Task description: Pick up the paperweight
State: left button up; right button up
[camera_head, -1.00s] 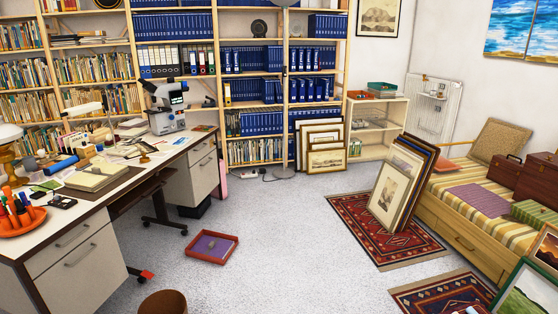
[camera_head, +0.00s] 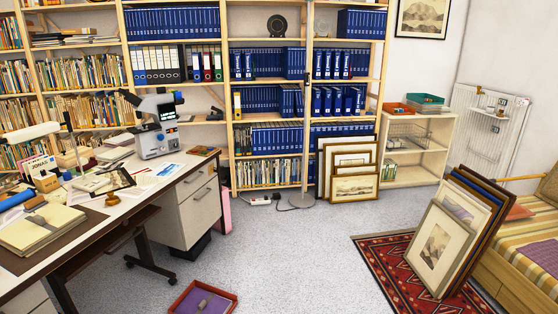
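I cannot tell for sure which thing is the paperweight. A small grey object (camera_head: 203,304) lies in a red tray (camera_head: 178,296) with a purple lining on the floor, at the bottom edge of the view. Another small dark object (camera_head: 36,219) lies on a stack of cream folders (camera_head: 42,234) on the desk at left. Both are too small to make out well. Neither of my grippers is in view.
The white desk (camera_head: 130,205) with a microscope (camera_head: 158,122) stands at left. Framed prints (camera_head: 440,245) lean on a red rug (camera_head: 385,262) at right, beside a striped daybed (camera_head: 535,235). Bookshelves line the back. The grey floor (camera_head: 290,250) between is clear.

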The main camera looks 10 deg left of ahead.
aim_at(113, 200)
jog(key=i+u, duration=0.3)
jog(key=i, duration=0.15)
jog(key=i+l+u, duration=0.3)
jog(key=i, duration=0.15)
jog(key=i+j, duration=0.05)
jog(key=j, duration=0.05)
